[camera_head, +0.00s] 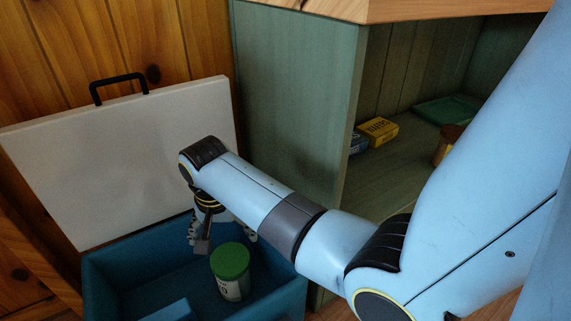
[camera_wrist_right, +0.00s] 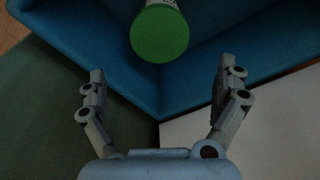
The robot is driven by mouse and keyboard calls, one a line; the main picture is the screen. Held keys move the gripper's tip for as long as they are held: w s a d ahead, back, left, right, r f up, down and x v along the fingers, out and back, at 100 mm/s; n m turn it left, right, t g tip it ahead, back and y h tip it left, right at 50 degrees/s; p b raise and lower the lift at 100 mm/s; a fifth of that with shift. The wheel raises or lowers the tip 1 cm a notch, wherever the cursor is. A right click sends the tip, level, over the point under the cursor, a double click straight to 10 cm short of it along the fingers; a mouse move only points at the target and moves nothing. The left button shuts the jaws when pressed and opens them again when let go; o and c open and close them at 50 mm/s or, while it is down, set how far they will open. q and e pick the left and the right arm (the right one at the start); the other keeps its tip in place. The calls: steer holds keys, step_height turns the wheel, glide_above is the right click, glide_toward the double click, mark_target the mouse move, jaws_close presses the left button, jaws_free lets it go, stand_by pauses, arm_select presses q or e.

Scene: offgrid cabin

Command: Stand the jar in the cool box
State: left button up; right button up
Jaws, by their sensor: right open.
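The jar (camera_head: 231,270) has a green lid and a pale labelled body. It stands inside the blue cool box (camera_head: 102,283), near the box's right side, and looks upright or nearly so. Its green lid (camera_wrist_right: 160,35) shows at the top of the right wrist view. My right gripper (camera_head: 222,239) reaches down over the cool box from behind the jar. In the right wrist view my right gripper (camera_wrist_right: 156,82) is open, its fingers wide apart, with nothing between the tips; the jar is beyond them. My left gripper is out of view.
The white lid (camera_head: 120,165) of the cool box stands open against the wooden wall, with a black handle (camera_head: 118,82). A green cabinet (camera_head: 290,110) stands close on the right. Its shelf holds a yellow box (camera_head: 378,130), a blue box (camera_head: 358,144) and a green tray (camera_head: 447,109).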

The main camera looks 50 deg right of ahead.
steer(key=s+d+f+n, duration=0.1)
steer(key=s+d+n, duration=0.25)
steer(key=s, duration=0.95)
steer(key=s+r+n, duration=0.3)
steer(key=s, duration=0.4)
steer(key=s+r+n+t, duration=0.1)
steer(key=s+r+n, duration=0.3)
steer(key=s, duration=0.3)
steer(key=shift+s+a+y, duration=0.25)
steer(key=shift+a+y, duration=0.05)
steer(key=shift+a, duration=0.15)
